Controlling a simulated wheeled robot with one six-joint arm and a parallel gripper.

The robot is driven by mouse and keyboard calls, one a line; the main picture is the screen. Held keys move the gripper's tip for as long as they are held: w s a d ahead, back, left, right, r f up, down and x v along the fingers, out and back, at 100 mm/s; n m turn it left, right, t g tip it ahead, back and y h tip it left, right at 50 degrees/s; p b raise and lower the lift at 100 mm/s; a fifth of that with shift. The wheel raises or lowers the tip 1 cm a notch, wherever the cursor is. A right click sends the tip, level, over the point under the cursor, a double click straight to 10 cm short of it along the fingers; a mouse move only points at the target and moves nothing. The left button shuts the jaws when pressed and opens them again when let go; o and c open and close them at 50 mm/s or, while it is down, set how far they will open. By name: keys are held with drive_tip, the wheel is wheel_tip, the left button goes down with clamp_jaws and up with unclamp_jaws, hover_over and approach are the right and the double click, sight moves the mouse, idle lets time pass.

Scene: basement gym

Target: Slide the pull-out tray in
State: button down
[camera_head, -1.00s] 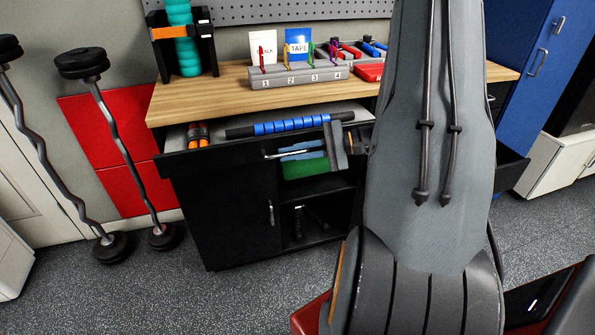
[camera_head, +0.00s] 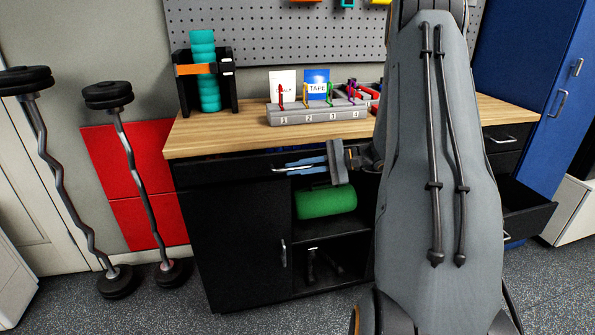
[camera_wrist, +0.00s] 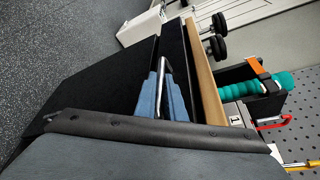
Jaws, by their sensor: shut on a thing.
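The pull-out tray (camera_head: 222,172) is the black drawer just under the wooden top of the cabinet. It sits nearly flush, with only a thin strip of its inside showing and a bit of blue in it. Its metal bar handle (camera_head: 282,171) is at the blue fingers of my gripper (camera_head: 300,165). My gripper is shut on this handle. In the wrist view the handle (camera_wrist: 164,68) shows between the blue fingers (camera_wrist: 163,95). My arm hides the right end of the tray.
The wooden top (camera_head: 235,137) holds a grey numbered rack (camera_head: 318,112) and a black holder with a teal roller (camera_head: 205,85). Below are a green roll (camera_head: 326,201) and a cabinet door (camera_head: 238,245). Another drawer (camera_head: 527,212) stands open at right. Curl bars (camera_head: 140,180) lean at left.

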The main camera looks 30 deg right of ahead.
sight(324, 164)
drive_tip(key=c, duration=2.1)
unclamp_jaws()
drive_tip(key=shift+s+d, duration=0.1)
drive_tip(key=shift+d, duration=0.05)
drive_tip(key=v, duration=0.7)
drive_tip(key=shift+s+d+r+b, duration=0.1)
drive_tip(key=shift+s+d+b, duration=0.1)
drive_tip(key=shift+b, duration=0.15)
drive_tip(key=shift+c, duration=0.5)
